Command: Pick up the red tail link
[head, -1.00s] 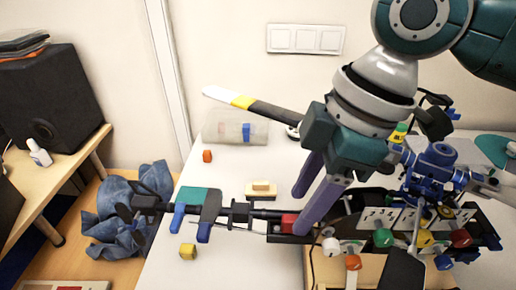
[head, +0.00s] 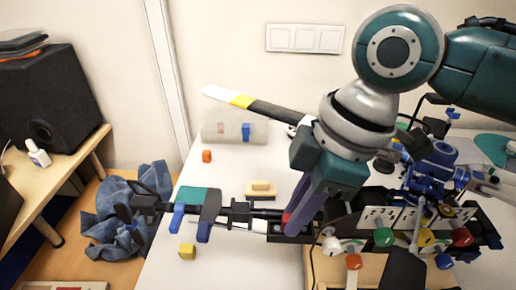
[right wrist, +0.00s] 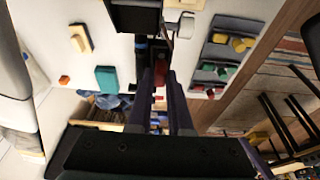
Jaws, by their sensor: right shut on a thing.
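The red tail link (head: 286,217) is a small red block at the right end of a black bar with clamp-like parts (head: 240,212), low over the white table. It also shows in the right wrist view (right wrist: 161,70) between my fingertips. My right gripper (head: 293,229) reaches down from the upper right, its purple fingers shut on the red link. They hide much of it in the head view. I cannot tell whether the link is apart from the bar. My left gripper is not in view.
To the right stands a crowded rig of blue parts and coloured knobs (head: 383,237). A yellow block (head: 187,251), an orange block (head: 207,156) and a tan block (head: 261,187) lie on the table. The front middle of the table is mostly clear.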

